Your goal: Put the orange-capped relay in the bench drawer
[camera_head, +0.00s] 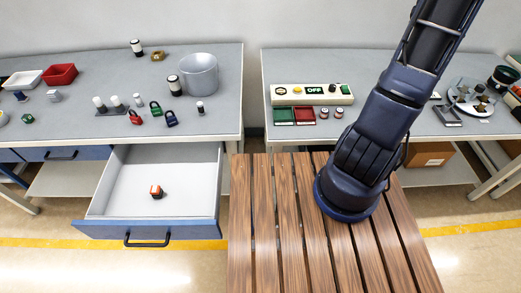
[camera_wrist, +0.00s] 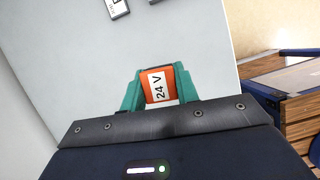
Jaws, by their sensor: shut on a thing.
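My gripper (camera_wrist: 160,90) shows only in the wrist view. Its teal fingers are shut on an orange-capped relay (camera_wrist: 158,84) with a white "24 V" label, held above a pale grey surface. In the head view the gripper is out of frame; only my dark blue arm shows. The bench drawer (camera_head: 190,190) is pulled open under the left bench.
The left bench (camera_head: 80,125) holds a grey pot (camera_head: 199,74), a red bin (camera_head: 60,75), padlocks and small parts. The right bench carries a switch panel (camera_head: 312,94) and a round tray. The drawer floor is otherwise clear. In the wrist view, small labelled parts (camera_wrist: 117,8) lie ahead.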

